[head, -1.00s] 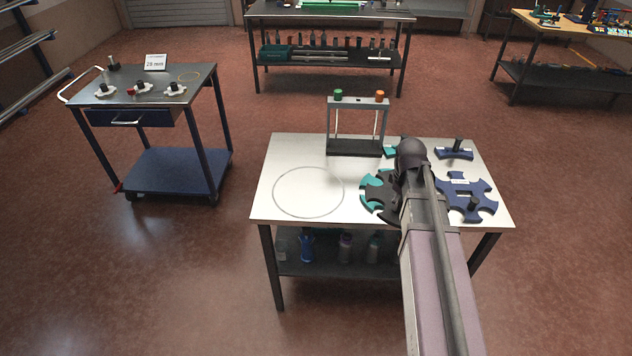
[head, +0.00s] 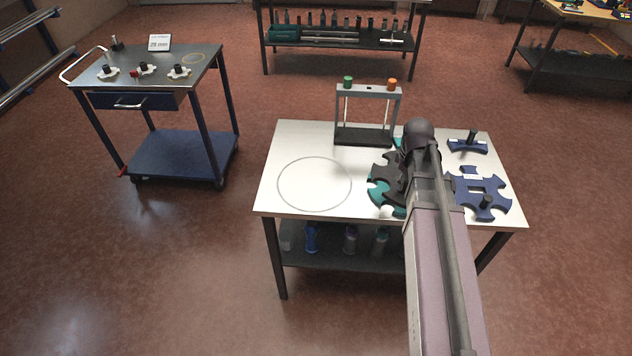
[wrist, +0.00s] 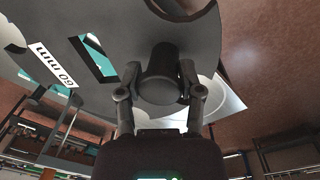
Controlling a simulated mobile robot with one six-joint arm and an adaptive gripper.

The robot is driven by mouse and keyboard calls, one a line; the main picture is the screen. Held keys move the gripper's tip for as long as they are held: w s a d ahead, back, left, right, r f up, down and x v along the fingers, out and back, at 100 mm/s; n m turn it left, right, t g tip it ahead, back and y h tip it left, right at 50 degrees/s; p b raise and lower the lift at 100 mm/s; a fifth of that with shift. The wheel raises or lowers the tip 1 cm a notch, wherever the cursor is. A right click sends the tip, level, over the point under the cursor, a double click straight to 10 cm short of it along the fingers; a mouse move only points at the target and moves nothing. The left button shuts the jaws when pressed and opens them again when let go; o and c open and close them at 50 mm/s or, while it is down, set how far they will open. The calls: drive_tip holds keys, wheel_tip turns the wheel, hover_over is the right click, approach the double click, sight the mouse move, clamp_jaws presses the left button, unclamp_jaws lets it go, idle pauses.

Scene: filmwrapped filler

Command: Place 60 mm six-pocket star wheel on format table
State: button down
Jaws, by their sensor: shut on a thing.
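A dark grey star wheel (head: 388,162) shows left of my arm in the head view. In the wrist view the plate (wrist: 110,25) carries a white "60 mm" label (wrist: 52,68) and has a slot. My gripper (wrist: 160,82) is shut on the wheel's black upright post. The wheel appears lifted just above a teal star wheel (head: 382,198), which shows beneath it. The white-topped format table (head: 285,150) has a thin circle outline (head: 315,184) on its left half, bare inside. My arm hides the wheel's right side and the gripper in the head view.
A blue star wheel (head: 470,188) and a blue curved piece (head: 468,145) lie on the table's right side. A grey frame (head: 366,90) with green and orange knobs stands at the back. A blue cart (head: 165,150) stands apart at left.

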drive_tip(key=shift+a+f+b, duration=0.2)
drive_tip(key=shift+f+b, duration=0.1)
drive_tip(key=s+a+f+n+b, duration=0.1)
drive_tip(key=a+f+n+b, duration=0.2)
drive_tip(key=a, duration=0.6)
drive_tip(key=s+a+f+n+t+b, duration=0.1)
drive_tip(key=a+f+n+b, duration=0.3)
drive_tip(key=a+f+b, duration=0.4)
drive_tip(key=shift+s+a+f, duration=0.15)
drive_tip(key=shift+s+a, duration=0.15)
drive_tip(key=shift+a, duration=0.3)
drive_tip(key=shift+w, duration=0.1)
drive_tip(key=w+a, duration=0.3)
drive_tip(key=w, duration=0.1)
drive_tip(key=w+a+f+b, duration=0.1)
drive_tip(key=w+a, duration=0.1)
drive_tip(key=w, duration=0.1)
drive_tip(key=w+a, duration=0.3)
drive_tip(key=w, duration=0.1)
drive_tip(key=shift+w+a+f+b, duration=0.2)
drive_tip(key=shift+w+a+b, duration=0.15)
